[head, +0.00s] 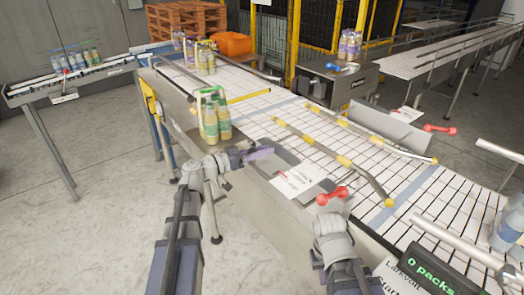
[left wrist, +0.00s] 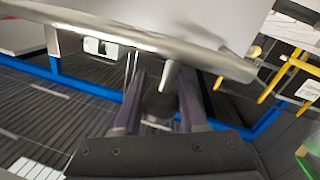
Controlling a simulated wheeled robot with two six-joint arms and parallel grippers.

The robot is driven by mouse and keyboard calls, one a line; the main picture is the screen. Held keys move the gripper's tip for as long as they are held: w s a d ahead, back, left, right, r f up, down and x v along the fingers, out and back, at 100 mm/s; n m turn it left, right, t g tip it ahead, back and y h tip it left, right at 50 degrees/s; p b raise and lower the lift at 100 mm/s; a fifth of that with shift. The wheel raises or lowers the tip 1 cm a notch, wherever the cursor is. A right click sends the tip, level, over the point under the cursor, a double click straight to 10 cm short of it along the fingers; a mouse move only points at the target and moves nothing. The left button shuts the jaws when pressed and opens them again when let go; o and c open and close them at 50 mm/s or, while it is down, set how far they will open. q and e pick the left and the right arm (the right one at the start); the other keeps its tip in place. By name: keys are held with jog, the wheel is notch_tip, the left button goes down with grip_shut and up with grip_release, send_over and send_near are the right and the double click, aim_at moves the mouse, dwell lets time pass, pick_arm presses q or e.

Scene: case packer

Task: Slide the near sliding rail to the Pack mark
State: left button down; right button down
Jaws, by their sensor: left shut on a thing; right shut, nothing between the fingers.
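The near sliding rail (head: 330,157) is a grey bar with yellow parts, lying along the near side of the white slatted conveyor. My left gripper (head: 262,154) is at the conveyor's near edge, beside a dark plate. In the left wrist view its two fingers (left wrist: 160,104) are closed around a short metal peg (left wrist: 170,76) below a rounded metal bar; I take this for part of the near rail. A white printed card (head: 297,181) lies on the near edge; its marks are too small to read. My right gripper (head: 329,222) is shut and empty, below a red handle (head: 331,195).
A far rail (head: 385,138) runs roughly parallel, with another red handle (head: 438,128) beyond it. Yellow-green bottles (head: 217,120) stand left of my left gripper. A display (head: 432,270) and a bottle (head: 508,230) are at the lower right.

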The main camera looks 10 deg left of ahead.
dwell(0.8)
pick_arm(q)
jog(key=x, duration=0.5)
jog(key=shift+w+a, duration=0.3)
jog(key=c, duration=0.8)
grip_release()
jog(key=shift+s+a, duration=0.15)
jog(key=o, duration=0.3)
jog(key=shift+o, duration=0.2)
jog(key=v, duration=0.7)
jog(key=shift+s+a, duration=0.25)
jog(key=shift+s, duration=0.05)
